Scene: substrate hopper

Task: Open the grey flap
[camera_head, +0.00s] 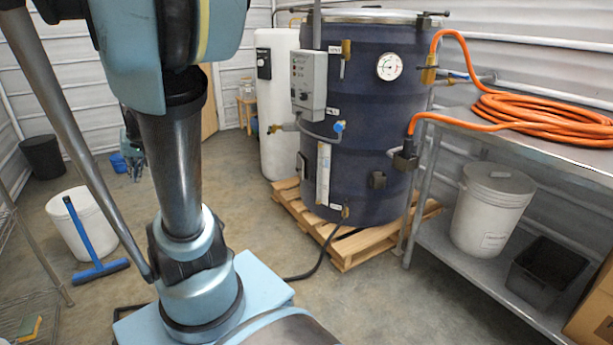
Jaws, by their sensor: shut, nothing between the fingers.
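No part stands out clearly as a grey flap. A dark blue drum (350,110) stands on a wooden pallet (345,252) right of centre. A grey control box (308,82) is fixed to its upper left side, its front facing me. Small dark fittings (377,180) sit lower on the drum wall; I cannot tell whether one is a flap. My gripper (135,174) appears small at the left, beyond my arm and well to the left of the drum. It is shut and holds nothing. My arm hides part of the room behind it.
A metal bench (545,150) on the right carries a coiled orange hose (545,118), with a white bucket (490,208) and black bin (545,272) below. A white tank (275,100) stands behind. A white bucket (85,222) and blue squeegee (95,270) are left.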

